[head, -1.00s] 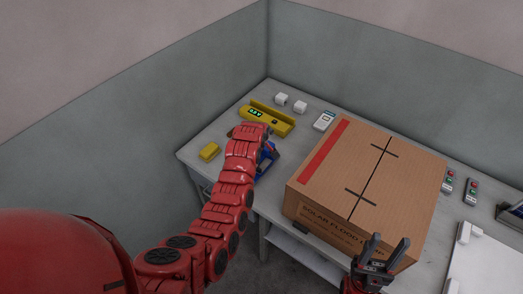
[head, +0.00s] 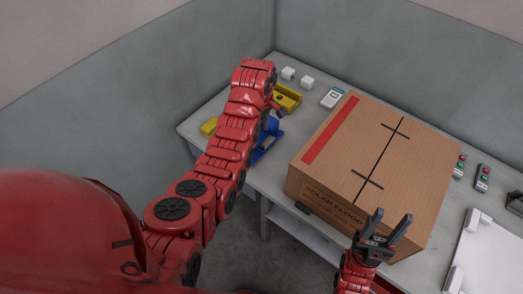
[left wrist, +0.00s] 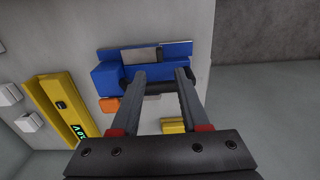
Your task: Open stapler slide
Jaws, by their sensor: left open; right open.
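The blue stapler (head: 266,144) lies on the table left of the cardboard box, partly hidden by my left arm. In the left wrist view the stapler (left wrist: 107,76) shows a blue body, a grey metal plate and a dark bar. My left gripper (left wrist: 160,76) is open, with its two fingertips over the near side of the stapler, by the dark bar. I cannot tell whether they touch it; nothing is held between them. In the head view the left gripper is mostly hidden behind its own arm. My right gripper (head: 393,217) is open and empty in front of the box.
A large cardboard box (head: 375,165) fills the middle of the table (head: 203,108). A yellow device with a green display (left wrist: 62,108), a yellow block (left wrist: 172,126), an orange piece (left wrist: 108,104) and white cubes (head: 288,73) lie near the stapler.

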